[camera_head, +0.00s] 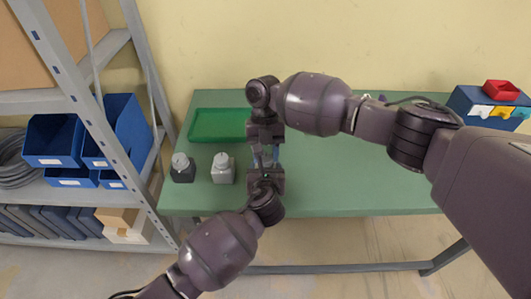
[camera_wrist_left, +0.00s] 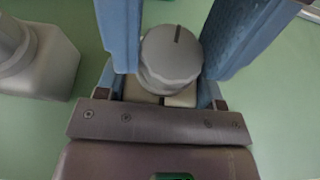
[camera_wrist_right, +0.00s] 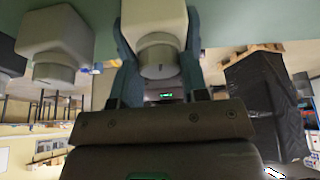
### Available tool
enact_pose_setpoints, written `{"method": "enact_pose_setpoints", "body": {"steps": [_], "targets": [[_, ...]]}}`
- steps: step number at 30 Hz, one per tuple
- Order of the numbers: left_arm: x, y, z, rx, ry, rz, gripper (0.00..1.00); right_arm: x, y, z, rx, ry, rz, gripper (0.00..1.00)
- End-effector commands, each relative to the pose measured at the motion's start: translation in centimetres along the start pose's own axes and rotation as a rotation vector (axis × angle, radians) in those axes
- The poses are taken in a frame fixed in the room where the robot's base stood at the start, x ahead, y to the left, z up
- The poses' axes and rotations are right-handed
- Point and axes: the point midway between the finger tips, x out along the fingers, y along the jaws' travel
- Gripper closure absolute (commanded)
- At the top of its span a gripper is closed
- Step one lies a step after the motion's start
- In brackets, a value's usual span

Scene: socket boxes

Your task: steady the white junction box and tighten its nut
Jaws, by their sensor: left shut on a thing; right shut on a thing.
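The white junction box (camera_wrist_right: 155,15) is pale cream, with a round, ridged grey nut (camera_wrist_left: 170,58) on top bearing a dark line. My left gripper (camera_head: 265,165) is shut on the box's body; in the left wrist view its blue fingers stand on both sides, with the cream body (camera_wrist_left: 180,97) partly showing below the nut. My right gripper (camera_head: 264,149) comes from above and is shut on the nut; in the right wrist view its fingers flank the nut (camera_wrist_right: 160,55). In the head view the grippers meet and mostly hide the box.
A light grey box (camera_head: 223,170) with a nut stands left of the grippers, and a dark grey one (camera_head: 183,168) further left. A green tray (camera_head: 218,125) lies behind them. A blue bin (camera_head: 470,103) sits at the far right.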

Motion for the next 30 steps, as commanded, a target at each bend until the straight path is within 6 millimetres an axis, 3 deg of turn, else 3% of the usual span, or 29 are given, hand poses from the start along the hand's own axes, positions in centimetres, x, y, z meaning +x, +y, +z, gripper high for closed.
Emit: {"method": "enact_pose_setpoints", "body": {"steps": [12,22,23,27,30], "targets": [[-0.01,-0.03,-0.02,0.000,0.000,-0.001,0.67,0.07,-0.10,-0.05,0.227,0.002,0.096,0.83],[-0.01,-0.03,-0.01,0.000,0.000,-0.001,0.67,0.01,-0.10,-0.03,0.240,0.001,0.100,0.83],[-0.01,-0.03,-0.01,0.000,0.000,-0.001,0.67,0.01,-0.10,-0.03,0.240,0.001,0.100,0.56],[0.00,-0.02,-0.01,0.000,0.000,-0.001,0.67,0.00,-0.10,-0.03,0.239,0.001,0.100,0.35],[-0.01,-0.02,-0.01,0.000,0.000,0.000,0.67,0.00,-0.11,-0.02,0.239,0.000,0.100,0.33]]}}
